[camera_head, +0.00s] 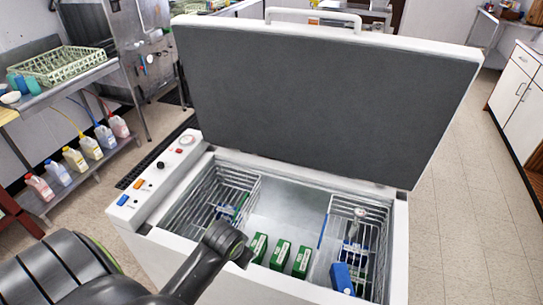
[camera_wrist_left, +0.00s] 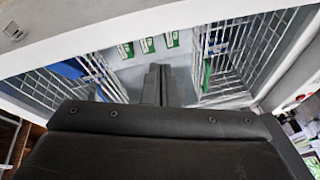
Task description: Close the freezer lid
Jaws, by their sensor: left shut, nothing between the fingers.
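The freezer lid (camera_head: 320,95) stands raised and tilted back behind the open freezer (camera_head: 150,245). Its grey inner face is toward me and its white handle (camera_head: 313,17) is at the top edge. My left arm comes in from the lower left of the head view, in front of the freezer's near side. In the left wrist view my left gripper (camera_wrist_left: 156,84) has its fingers together, with nothing seen between them. The open freezer's interior shows past the fingers there; I cannot tell the distance. My right gripper is not in view.
Inside the freezer are a left wire basket (camera_head: 213,202), a right wire basket (camera_head: 358,235), several green boxes (camera_head: 280,254) and a blue box (camera_head: 342,278). A shelf with bottles (camera_head: 74,159) stands at left. Floor (camera_head: 445,230) is clear at right.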

